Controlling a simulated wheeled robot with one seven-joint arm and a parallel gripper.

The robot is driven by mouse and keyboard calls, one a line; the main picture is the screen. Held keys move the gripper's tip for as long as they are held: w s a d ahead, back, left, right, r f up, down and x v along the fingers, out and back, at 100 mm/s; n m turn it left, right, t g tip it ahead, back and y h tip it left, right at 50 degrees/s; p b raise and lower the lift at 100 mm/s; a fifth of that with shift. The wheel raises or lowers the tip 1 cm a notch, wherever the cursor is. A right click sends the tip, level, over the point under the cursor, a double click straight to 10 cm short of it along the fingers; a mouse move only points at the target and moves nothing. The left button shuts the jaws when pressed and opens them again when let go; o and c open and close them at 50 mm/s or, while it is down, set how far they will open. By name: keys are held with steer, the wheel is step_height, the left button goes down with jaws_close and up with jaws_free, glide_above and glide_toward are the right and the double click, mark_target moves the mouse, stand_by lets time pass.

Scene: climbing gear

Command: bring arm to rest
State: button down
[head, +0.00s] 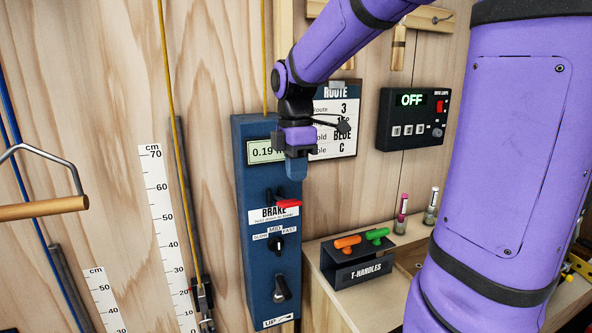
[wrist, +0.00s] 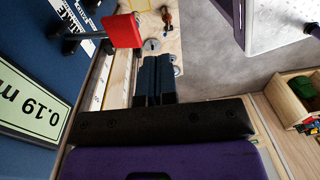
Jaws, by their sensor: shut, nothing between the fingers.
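My arm (head: 345,40) is purple with black joints and reaches from the right across the top of the head view. My gripper (head: 297,172) hangs with its fingers pointing down, in front of the upper part of a blue control box (head: 240,190). Its blue fingers are shut together with nothing between them. In the wrist view the closed gripper fingers (wrist: 153,82) show at the middle. The gripper partly hides the box's display (head: 262,151), which reads 0.19 and is cut off. I cannot tell if the gripper touches the box.
The box carries a red brake lever (head: 288,203), a speed knob (head: 278,244) and a lower switch (head: 281,290). A route board (head: 335,120) and an OFF panel (head: 412,118) hang behind. A T-handle holder (head: 358,262) stands on a shelf at right.

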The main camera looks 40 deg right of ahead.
stand_by(0.3)
steer(key=s+a+r+m+t, duration=0.1)
steer(key=s+a+m+t, duration=0.2)
steer(key=s+m, duration=0.4)
steer(key=s+a+r+m+t, duration=0.1)
steer(key=s+a+m+t, duration=0.2)
steer(key=s+m, duration=0.4)
steer(key=shift+s+a+m, duration=0.4)
steer(key=shift+s+a, duration=0.35)
steer(key=shift+s, duration=0.15)
